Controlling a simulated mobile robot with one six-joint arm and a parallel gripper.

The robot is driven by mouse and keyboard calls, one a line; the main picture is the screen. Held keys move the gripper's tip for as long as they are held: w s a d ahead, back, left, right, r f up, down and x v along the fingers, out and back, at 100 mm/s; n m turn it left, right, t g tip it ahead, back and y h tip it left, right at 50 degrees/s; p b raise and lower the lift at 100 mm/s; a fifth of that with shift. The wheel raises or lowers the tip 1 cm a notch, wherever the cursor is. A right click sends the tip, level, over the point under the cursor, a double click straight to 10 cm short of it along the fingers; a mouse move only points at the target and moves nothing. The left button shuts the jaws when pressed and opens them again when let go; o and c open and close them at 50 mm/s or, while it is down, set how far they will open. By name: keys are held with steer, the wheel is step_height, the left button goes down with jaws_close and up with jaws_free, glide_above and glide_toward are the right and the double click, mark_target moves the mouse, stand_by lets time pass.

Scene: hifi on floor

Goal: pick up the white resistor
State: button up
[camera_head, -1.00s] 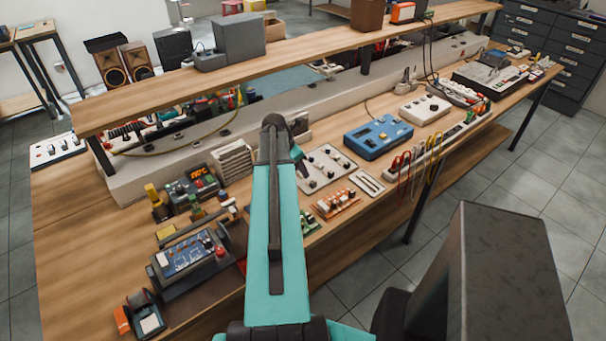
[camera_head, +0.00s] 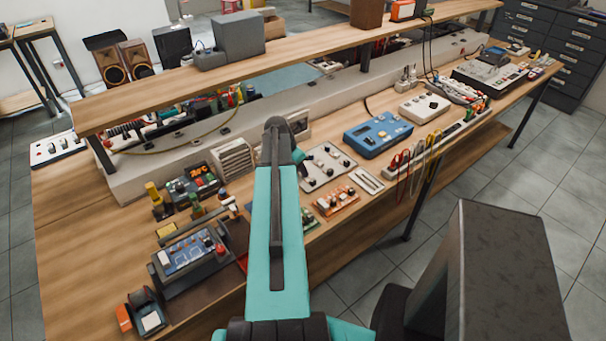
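I cannot make out a white resistor for certain; the parts on the bench are too small to tell apart, and my arm hides some of the bench. An orange board (camera_head: 337,202) with several small light parts lies at the bench's front edge, just right of my arm. A pale board with knobs (camera_head: 325,167) lies behind it. My teal arm reaches forward over the bench, its dark elbow near the middle. My gripper is not visible in the head view.
The wooden bench (camera_head: 80,240) carries a device with a blue panel (camera_head: 190,258), a blue box (camera_head: 377,134) and a white box (camera_head: 425,106). A raised shelf (camera_head: 290,52) runs above the back. Bare wood lies at the left. Tiled floor (camera_head: 540,180) is open at the right.

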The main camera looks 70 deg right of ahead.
jaws_close()
steer(key=shift+r, duration=0.15)
steer(key=shift+r+b, duration=0.85)
steer(key=shift+r, duration=0.55)
steer(key=shift+s+a+r, duration=0.15)
steer(key=shift+a+r, duration=0.05)
steer(key=shift+a, duration=0.1)
steer(key=s+a+b, duration=0.1)
steer(key=a, duration=0.2)
steer(key=s+a+b, duration=0.1)
steer(key=s+a, duration=0.1)
steer(key=a, duration=0.1)
steer(key=s+a+r+b, duration=0.1)
steer(key=s+a, duration=0.1)
steer(key=a, duration=0.1)
steer(key=shift+a, duration=0.1)
steer(key=shift+w+f+b, duration=0.1)
steer(key=shift+f+b, duration=0.1)
steer(key=shift+b, duration=1.15)
steer(key=b, duration=0.3)
steer(key=shift+s+a, duration=0.25)
steer(key=shift+a, duration=0.1)
